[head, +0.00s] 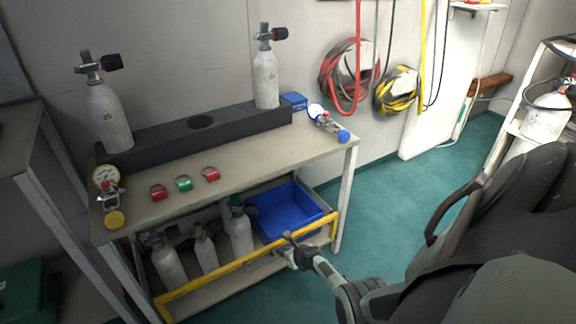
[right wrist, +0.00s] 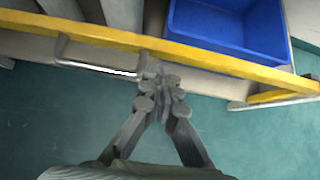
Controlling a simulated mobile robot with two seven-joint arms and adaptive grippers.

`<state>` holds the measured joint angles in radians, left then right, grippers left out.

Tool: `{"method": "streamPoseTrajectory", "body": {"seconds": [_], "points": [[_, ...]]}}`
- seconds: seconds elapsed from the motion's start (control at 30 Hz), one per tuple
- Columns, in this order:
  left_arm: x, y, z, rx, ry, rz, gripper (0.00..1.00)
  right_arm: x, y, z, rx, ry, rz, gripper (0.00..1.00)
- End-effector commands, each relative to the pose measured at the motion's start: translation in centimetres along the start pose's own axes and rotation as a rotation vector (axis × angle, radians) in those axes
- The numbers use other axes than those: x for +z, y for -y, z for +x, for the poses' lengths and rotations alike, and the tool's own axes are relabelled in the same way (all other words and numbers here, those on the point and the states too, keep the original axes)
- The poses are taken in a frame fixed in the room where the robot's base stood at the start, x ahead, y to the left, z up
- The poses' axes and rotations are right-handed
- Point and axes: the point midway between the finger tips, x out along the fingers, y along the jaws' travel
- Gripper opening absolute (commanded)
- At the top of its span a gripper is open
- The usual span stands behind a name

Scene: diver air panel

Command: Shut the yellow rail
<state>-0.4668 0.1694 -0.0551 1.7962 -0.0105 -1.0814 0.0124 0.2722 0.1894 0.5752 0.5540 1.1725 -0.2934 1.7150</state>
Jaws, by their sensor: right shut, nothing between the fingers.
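The yellow rail (head: 235,264) runs along the front of the bench's lower shelf, and I cannot tell whether it is fully shut. It also crosses the right wrist view (right wrist: 215,60) from upper left to right, with a shorter yellow piece below its right end. A grey metal handle (right wrist: 95,68) sits just below the rail there. My right gripper (head: 288,238) is shut and empty, its fingertips at the rail's right half. In the right wrist view the fingertips (right wrist: 158,75) overlap the rail's lower edge, right of the handle; contact is unclear. My left gripper is out of view.
Behind the rail, the lower shelf holds several grey cylinders (head: 241,232) and a blue bin (head: 290,212). The benchtop (head: 240,172) carries a black cylinder rack (head: 165,140), gauges and coloured clamps. Green floor (head: 385,200) is open to the right of the bench.

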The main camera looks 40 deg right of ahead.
Motion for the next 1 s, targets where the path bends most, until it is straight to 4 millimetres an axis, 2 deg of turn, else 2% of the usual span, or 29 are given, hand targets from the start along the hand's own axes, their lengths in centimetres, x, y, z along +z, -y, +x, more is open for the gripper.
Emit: {"method": "streamPoseTrajectory", "body": {"seconds": [0.03,0.3,0.6,0.63,0.8,1.0], "points": [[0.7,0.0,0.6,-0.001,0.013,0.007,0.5,0.9,0.0,-0.5,0.0,0.002,-0.001,0.0],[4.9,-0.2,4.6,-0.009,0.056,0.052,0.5,2.4,-0.1,-1.4,0.002,-0.003,0.002,0.0],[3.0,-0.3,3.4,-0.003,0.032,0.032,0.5,4.4,-0.1,-2.3,0.002,-0.003,-0.003,0.0],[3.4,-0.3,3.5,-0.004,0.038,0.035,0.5,5.5,-0.2,-2.7,0.004,0.002,0.0,0.0],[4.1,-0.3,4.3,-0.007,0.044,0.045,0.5,7.6,-0.2,-3.7,0.004,-0.002,0.003,0.0],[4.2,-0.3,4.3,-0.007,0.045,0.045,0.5,8.7,-0.1,-4.3,0.004,-0.006,0.004,0.0]]}}
